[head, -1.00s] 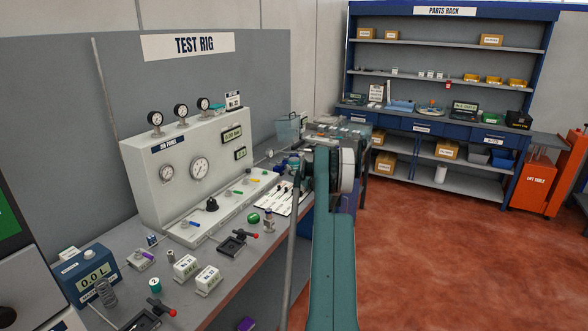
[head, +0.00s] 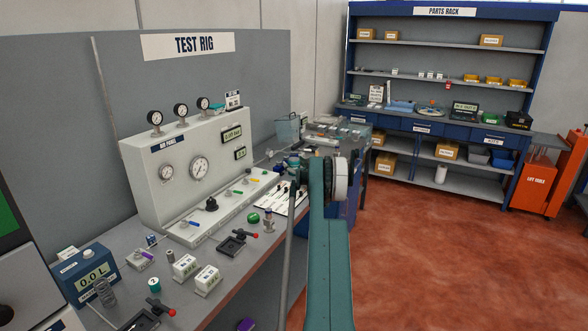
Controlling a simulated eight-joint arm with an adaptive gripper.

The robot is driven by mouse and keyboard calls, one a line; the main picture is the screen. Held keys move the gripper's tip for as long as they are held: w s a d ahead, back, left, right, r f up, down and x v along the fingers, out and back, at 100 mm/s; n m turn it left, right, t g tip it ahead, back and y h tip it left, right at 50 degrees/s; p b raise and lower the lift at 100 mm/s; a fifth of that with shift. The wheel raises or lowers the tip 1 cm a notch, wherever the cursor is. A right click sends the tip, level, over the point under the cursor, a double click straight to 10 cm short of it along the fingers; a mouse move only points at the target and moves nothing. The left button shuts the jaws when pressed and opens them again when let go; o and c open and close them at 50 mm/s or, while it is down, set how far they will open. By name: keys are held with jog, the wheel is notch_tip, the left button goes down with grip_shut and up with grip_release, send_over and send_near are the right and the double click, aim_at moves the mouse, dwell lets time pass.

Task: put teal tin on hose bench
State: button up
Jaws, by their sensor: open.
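A small teal tin-like cylinder (head: 154,285) with a pale top stands on the near part of the test rig bench, at the lower left. A green round piece (head: 253,218) lies farther along the same bench. My gripper (head: 297,172) is open at the far end of my arm, over the bench's far right end. My arm hides part of it, and I see nothing clearly held. No sign naming a hose bench is readable. A grey-topped bench (head: 357,132) with small items stands behind my gripper, partly hidden by it.
The test rig bench (head: 222,277) carries a blue meter box (head: 88,276), white boxes (head: 207,280), red-handled clamps (head: 237,242) and a gauge panel (head: 190,165). The parts rack (head: 452,11) and an orange lift table (head: 535,185) stand behind. The red floor at right is clear.

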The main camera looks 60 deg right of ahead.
jog(key=c, duration=1.2)
jog(key=shift+c, duration=0.2)
jog(key=shift+r+p, duration=0.65)
jog(key=shift+r, duration=4.35)
